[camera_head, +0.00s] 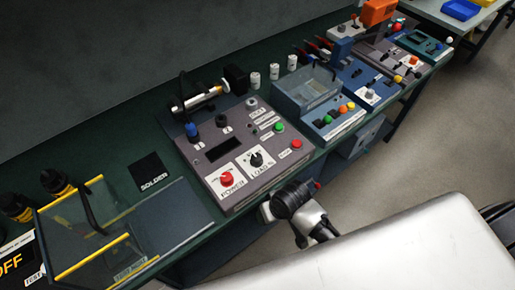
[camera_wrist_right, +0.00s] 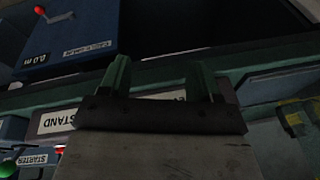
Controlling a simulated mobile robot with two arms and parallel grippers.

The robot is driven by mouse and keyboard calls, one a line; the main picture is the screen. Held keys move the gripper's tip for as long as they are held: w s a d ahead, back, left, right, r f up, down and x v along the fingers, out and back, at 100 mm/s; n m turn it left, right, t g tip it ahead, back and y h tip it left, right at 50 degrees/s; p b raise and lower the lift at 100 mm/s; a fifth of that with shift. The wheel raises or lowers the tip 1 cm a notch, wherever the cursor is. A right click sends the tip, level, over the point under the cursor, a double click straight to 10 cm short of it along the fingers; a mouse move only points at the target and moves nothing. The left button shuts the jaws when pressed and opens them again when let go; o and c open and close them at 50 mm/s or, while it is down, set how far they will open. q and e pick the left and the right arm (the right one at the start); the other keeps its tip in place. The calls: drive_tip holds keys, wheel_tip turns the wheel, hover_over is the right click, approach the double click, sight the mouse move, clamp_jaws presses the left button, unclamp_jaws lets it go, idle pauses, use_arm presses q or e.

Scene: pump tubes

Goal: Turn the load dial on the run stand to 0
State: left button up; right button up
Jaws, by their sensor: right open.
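The run stand (camera_head: 208,172) is a grey box with a sloped panel on the green bench in the head view. Its load dial (camera_head: 256,159) is a black knob on a white plate; its exact setting is too small to read. A red power knob (camera_head: 227,179) sits to its left. My right arm is low in front of the bench edge, below the stand, and its fingers are not clear there. In the right wrist view my right gripper (camera_wrist_right: 158,78) has two green fingers apart with nothing between them. My left gripper is not in view.
A green button (camera_head: 278,127) and a red button (camera_head: 296,144) are on the stand's right side. A blue station with a clear box (camera_head: 307,92) stands to the right. A black solder pad (camera_head: 150,172) lies nearby.

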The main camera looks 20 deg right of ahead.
wheel_tip(320, 180, up, 12)
drive_tip(key=w+a+p, duration=0.2)
drive_tip(key=w+a, duration=0.1)
drive_tip(key=m+g+h, duration=0.2)
drive_tip(key=m, duration=0.2)
approach(257, 157)
drive_tip(key=shift+w, duration=0.2)
wheel_tip(257, 157, down, 10)
drive_tip(key=shift+r+p, duration=0.1)
drive_tip(key=shift+p, duration=0.4)
drive_tip(key=c, duration=0.9)
